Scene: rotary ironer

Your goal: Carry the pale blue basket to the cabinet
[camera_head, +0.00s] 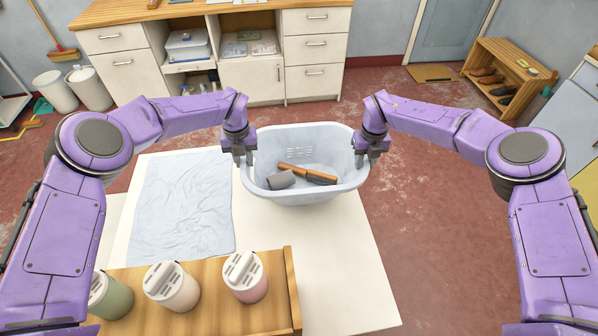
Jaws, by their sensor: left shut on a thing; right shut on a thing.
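The pale blue basket (305,191) is at the middle of the view, over the far right part of the white table. I cannot tell whether it touches the table. A brush-like tool (307,174) with a wooden handle and a grey item (281,180) lie inside it. My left gripper (243,158) is shut on the basket's left rim. My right gripper (367,158) is shut on its right rim. The white cabinet (255,80) with drawers and a wooden top stands at the back, beyond the basket.
The white table (340,260) holds a crumpled pale cloth (183,205) and a wooden tray (277,290) with several lidded canisters (172,288). Red floor (385,110) lies open between table and cabinet. A shoe rack (508,72) stands back right; white bins (88,90) stand back left.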

